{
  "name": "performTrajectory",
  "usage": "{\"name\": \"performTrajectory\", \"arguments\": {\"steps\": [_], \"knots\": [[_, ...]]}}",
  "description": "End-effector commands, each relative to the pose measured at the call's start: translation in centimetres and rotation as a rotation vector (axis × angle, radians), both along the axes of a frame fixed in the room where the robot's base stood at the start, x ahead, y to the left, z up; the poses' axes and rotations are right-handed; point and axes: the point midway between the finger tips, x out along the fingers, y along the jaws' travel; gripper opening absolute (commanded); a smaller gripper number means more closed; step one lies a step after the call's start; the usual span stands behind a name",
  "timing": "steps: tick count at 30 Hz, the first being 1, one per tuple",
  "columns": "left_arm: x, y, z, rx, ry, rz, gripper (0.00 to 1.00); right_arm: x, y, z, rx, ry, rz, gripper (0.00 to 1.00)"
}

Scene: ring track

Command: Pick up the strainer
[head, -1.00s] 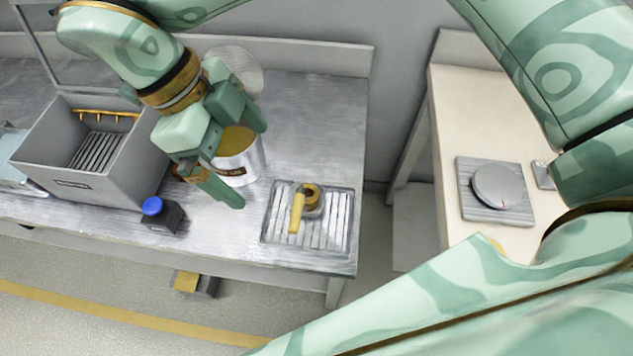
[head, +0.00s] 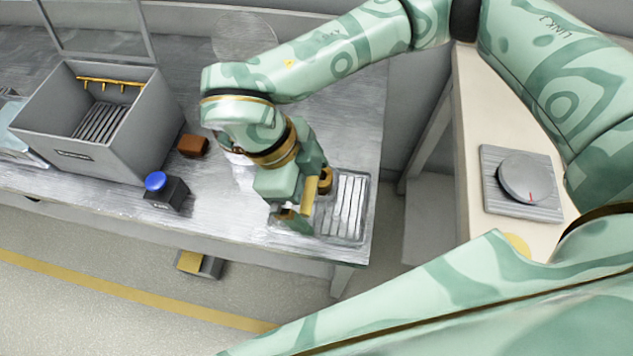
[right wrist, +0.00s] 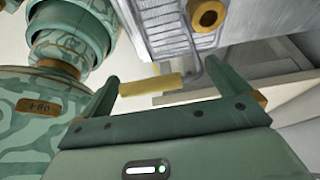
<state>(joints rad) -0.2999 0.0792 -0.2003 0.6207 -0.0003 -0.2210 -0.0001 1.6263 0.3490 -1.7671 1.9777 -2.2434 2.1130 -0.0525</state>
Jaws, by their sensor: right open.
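I take the strainer to be the small brass-ringed piece with a yellow handle (head: 311,190) on the slatted drain tray (head: 349,208). Its brass ring shows just right of the handle in the head view. In the right wrist view the yellow handle (right wrist: 150,84) lies across the space between the fingers, and the brass ring (right wrist: 207,14) is at the top. My right gripper (head: 306,196) is open at the tray's left side, with its fingers around or just above the handle. I cannot tell whether they touch it. My left gripper is not in view.
A grey bin (head: 137,147) stands at the left of the metal bench. A dark box with a blue button (head: 156,182) and a brown block (head: 193,146) are near it. My right arm mostly hides a light canister. A round dial (head: 526,178) sits on the right-hand table.

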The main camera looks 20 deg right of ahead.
Motion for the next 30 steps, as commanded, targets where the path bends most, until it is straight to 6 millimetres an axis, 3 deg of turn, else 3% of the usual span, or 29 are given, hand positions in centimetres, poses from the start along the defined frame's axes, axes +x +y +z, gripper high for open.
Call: {"name": "performTrajectory", "arguments": {"steps": [7, 12, 13, 23, 30], "knots": [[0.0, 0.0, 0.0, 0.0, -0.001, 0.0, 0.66, -0.1, -0.1, -0.1, 0.0, -0.001, 0.0, 1.0], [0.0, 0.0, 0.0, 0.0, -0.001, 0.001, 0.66, 0.0, -0.1, -0.1, 0.0, -0.001, 0.0, 0.53], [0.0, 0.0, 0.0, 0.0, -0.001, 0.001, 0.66, 0.0, -0.1, -0.1, 0.0, -0.001, 0.0, 0.47], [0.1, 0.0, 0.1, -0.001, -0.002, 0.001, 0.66, 0.0, 0.0, 0.3, 0.001, -0.004, 0.0, 0.47], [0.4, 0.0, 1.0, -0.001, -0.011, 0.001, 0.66, 0.0, 0.0, 2.5, 0.001, -0.008, 0.001, 0.47]]}}
